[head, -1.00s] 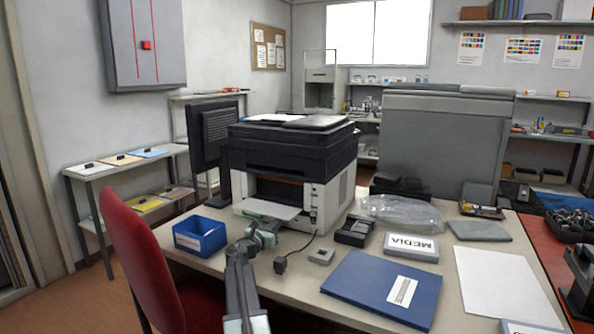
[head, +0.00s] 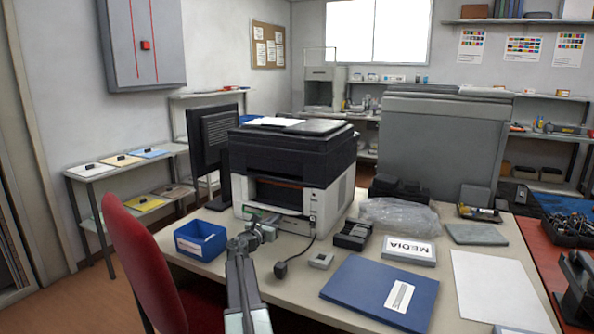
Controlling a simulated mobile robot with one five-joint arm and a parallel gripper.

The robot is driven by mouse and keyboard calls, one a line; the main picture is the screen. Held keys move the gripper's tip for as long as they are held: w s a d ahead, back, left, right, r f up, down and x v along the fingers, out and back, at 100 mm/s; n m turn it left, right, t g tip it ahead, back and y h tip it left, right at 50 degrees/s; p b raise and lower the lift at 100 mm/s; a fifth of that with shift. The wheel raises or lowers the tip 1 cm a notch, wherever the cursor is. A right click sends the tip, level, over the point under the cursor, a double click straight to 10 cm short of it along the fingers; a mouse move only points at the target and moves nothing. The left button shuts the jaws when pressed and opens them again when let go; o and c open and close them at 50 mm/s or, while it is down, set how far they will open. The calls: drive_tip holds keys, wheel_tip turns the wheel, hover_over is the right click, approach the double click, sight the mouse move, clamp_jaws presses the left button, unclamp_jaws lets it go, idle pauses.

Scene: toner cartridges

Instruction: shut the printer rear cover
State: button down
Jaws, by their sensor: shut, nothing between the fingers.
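The printer (head: 294,150), black above and white below, stands on the desk with its opened side facing me. A dark recess (head: 279,194) shows in that side. Below it the rear cover (head: 268,211) appears upright, roughly flush with the white body; part of its lower edge is hidden by my arm. Whether it is fully latched I cannot tell. My gripper (head: 266,228) is shut and empty, just in front of the cover's lower part. Whether it touches the cover I cannot tell.
A blue bin (head: 200,238) sits left of my gripper. A cable with a black plug (head: 281,269), a small grey box (head: 321,260) and a blue folder (head: 384,289) lie to the right. A red chair (head: 145,265) stands at the left front.

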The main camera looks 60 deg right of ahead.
drive_tip(key=shift+r, duration=0.1)
drive_tip(key=shift+d+r+p, duration=0.3)
drive_tip(key=shift+r+p, duration=0.25)
drive_tip(key=shift+d+r+p, duration=0.3)
drive_tip(key=shift+r+p, duration=0.25)
drive_tip(key=shift+d+r+p, duration=0.85)
drive_tip(key=shift+d, duration=0.1)
